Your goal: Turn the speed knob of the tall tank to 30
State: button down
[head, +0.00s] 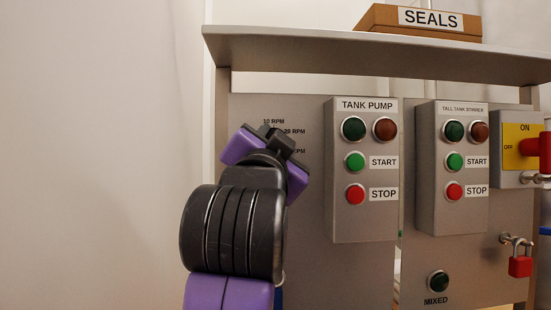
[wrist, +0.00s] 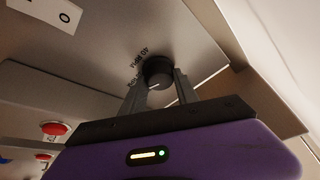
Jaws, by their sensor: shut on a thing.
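The speed knob (wrist: 157,71) is a dark round knob on the grey panel in the wrist view, with a pale line low on its side. My gripper (wrist: 158,88) has one finger on each side of it and is shut on it. A printed RPM scale, upside down here and partly hidden, shows beside the knob; one mark looks like 40 RPM. In the head view my gripper (head: 268,146) is at the panel's upper left and hides the knob. Marks of 10 RPM (head: 273,122) and 20 RPM (head: 294,131) show around it, with another partly covered. The knob's setting cannot be read.
Right of my gripper is the tank pump box (head: 361,222), then the tall tank stirrer box (head: 452,215), both with buttons. A shelf (head: 300,42) with a seals box (head: 420,24) overhangs the panel. A red switch (head: 530,147) and red padlock (head: 520,266) are at right.

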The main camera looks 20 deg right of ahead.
jog(key=shift+m+g+h+b, duration=0.4)
jog(key=shift+m+b, duration=0.1)
jog(key=shift+m, duration=0.6)
jog(key=c, duration=0.9)
grip_release()
jog(key=b+v, duration=0.1)
jog(key=v, duration=0.6)
jog(key=shift+s+a+f+b, duration=0.1)
jog(key=shift+s+a+b, duration=0.2)
jog(key=shift+b, duration=0.1)
